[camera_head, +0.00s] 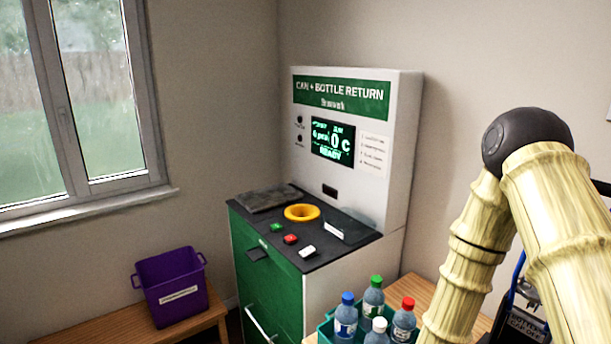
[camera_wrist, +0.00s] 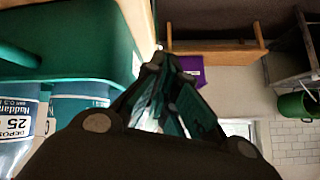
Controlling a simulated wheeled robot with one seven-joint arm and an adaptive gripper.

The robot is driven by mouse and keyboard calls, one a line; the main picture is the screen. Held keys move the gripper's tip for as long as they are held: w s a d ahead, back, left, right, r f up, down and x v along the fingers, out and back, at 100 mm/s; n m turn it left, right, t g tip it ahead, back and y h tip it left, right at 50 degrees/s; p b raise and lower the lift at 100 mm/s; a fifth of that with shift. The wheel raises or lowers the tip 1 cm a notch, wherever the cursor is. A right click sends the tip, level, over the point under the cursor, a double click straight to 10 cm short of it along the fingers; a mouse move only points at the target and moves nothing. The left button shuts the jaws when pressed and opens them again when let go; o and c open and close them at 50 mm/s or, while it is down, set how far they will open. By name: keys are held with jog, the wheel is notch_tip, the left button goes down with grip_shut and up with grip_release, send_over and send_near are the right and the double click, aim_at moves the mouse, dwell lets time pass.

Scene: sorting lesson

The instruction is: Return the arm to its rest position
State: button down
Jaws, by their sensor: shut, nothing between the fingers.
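My arm (camera_head: 470,250) shows at the right of the head view, bent at a dark round joint high in the picture, with its pale bamboo-like links running down and out of frame. My gripper (camera_wrist: 164,62) is out of sight in the head view. In the wrist view its dark fingers come together at the tips, shut and with nothing held. The teal crate (camera_wrist: 85,25) and labelled bottles (camera_wrist: 82,100) fill the left of the wrist view, close beside the gripper; I cannot tell whether they touch.
The bottle return machine (camera_head: 345,90) stands in the corner, its screen reading READY. Several capped bottles (camera_head: 346,318) stand in the teal crate at the front. A purple bin (camera_head: 172,290) sits on a low bench (camera_head: 130,330) at left. A green bucket (camera_wrist: 297,106) shows in the wrist view.

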jog(key=s+d+f+m+g+h, duration=0.1)
jog(key=s+d+f+g, duration=0.1)
jog(key=s+f, duration=0.4)
jog(key=s+d+f+m+g+h+b, duration=0.1)
jog(key=s+d+f, duration=0.4)
jog(key=s, duration=0.9)
jog(key=s+d+f+m+g+h+b, duration=0.1)
jog(key=s+d+f+g, duration=0.3)
jog(key=s+f, duration=0.4)
jog(key=shift+s+m+g+h, duration=0.3)
jog(key=shift+s+h, duration=0.6)
jog(key=shift+s, duration=0.05)
jog(key=shift+s+d, duration=0.1)
